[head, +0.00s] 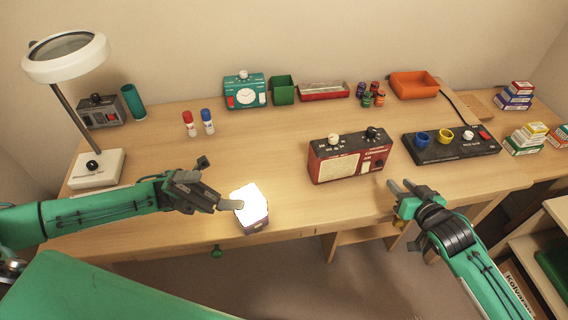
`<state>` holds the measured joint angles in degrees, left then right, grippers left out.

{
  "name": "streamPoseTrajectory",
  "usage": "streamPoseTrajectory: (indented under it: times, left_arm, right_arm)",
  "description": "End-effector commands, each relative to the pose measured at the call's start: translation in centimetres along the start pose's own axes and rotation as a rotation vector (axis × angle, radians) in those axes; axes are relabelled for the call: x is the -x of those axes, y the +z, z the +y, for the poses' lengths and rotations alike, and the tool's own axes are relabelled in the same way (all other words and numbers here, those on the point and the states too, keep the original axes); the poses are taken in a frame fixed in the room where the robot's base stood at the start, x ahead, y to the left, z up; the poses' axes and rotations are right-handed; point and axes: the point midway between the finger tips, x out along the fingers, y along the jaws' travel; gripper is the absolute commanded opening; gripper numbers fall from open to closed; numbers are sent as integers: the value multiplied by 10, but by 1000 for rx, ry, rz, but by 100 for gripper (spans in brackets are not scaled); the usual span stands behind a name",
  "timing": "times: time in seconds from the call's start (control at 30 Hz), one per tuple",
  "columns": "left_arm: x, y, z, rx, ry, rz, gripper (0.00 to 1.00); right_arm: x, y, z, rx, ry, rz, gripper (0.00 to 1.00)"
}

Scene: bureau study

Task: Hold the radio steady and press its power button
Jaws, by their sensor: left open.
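The red radio (319,163) stands upright on the desk, right of the middle. It has a cream speaker panel, a white knob and a dark knob on top, and small dark and red controls at the right of its front. I cannot tell which of these is the power button. My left gripper (218,183) is open and empty, well left of the radio, with one finger over a bright white-topped box. My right gripper (401,186) is at the desk's front edge, right of and nearer than the radio. Its fingers look apart and empty, and touch nothing I can see.
The bright box (252,219) sits near the front edge. A magnifier lamp (66,57) is at left. Desk between box and radio is clear.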

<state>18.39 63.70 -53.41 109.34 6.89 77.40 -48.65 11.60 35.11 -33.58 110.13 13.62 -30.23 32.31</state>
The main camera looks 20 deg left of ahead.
Motion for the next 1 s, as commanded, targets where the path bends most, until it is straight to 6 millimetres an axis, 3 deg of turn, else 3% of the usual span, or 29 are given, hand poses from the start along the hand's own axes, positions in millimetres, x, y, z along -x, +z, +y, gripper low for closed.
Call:
streamPoseTrajectory:
  times: [0.1, 0.23, 0.47, 0.7, 0.83, 0.9, 1.0]
  left_arm:
    - [-25, 45, -16, -248, -118, -67, 89]
    - [-33, 89, -6, -492, -74, -171, 89]
    - [-8, 156, 67, -857, 324, -282, 89]
    - [43, 215, 136, -1179, 783, -265, 89]
    - [62, 229, 175, -1325, 981, -168, 89]
    - [58, 223, 198, -1379, 1012, -86, 89]
    - [50, 213, 216, -1415, 1003, -12, 89]
  right_arm:
    - [0, 0, 0, 0, 0, 0, 36]
    - [0, 0, 0, 0, 0, 0, 36]
    - [0, 0, 0, 0, 0, 0, 36]
    - [0, 0, 0, 0, 0, 0, 36]
    - [0, 0, 0, 0, 0, 0, 36]
    - [0, 0, 0, 0, 0, 0, 36]
    - [0, 0, 0, 0, 0, 0, 36]
